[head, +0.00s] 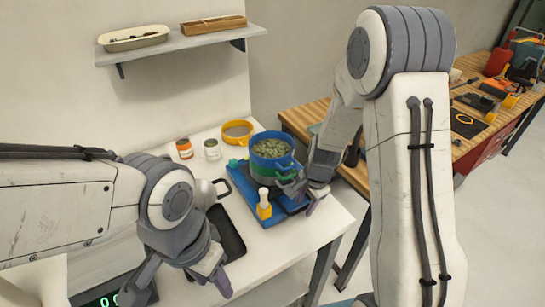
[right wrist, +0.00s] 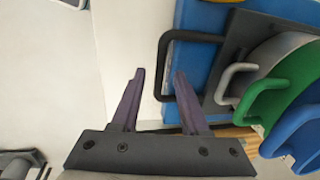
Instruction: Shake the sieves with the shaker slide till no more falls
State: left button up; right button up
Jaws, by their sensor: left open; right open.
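A blue sieve (head: 271,160) holding green bits tops a stack, with a green sieve (head: 262,180) under it. The stack stands on a blue shaker base (head: 240,192). In the right wrist view, grey, green (right wrist: 285,90) and blue (right wrist: 295,135) handles of the stack show at the right. A black slide handle (right wrist: 163,70) sticks out beside the blue base there. My right gripper (right wrist: 160,72) is open, and the handle's bar appears between its fingertips; I cannot tell whether they touch. My left gripper (head: 180,287) is open and empty at the table's front, apart from the stack.
A yellow sieve (head: 237,132), an orange-labelled jar (head: 184,148) and a pale jar (head: 212,149) stand behind. A yellow-and-white item (head: 264,206) stands at the base. A wooden bench (head: 470,140) is at the right.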

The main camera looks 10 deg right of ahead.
jog(key=shift+c, duration=0.3)
grip_shut()
jog(key=shift+s+d+b, duration=0.25)
jog(key=shift+s+b, duration=0.15)
jog(key=shift+s, duration=0.2)
jog(key=shift+s+d+b, duration=0.2)
jog(key=shift+s+b, duration=0.15)
jog(key=shift+s, duration=0.2)
jog(key=shift+s+d+b, duration=0.3)
jog(key=shift+s+b, duration=0.05)
jog(key=shift+s, duration=0.6)
jog(key=shift+r, duration=0.1)
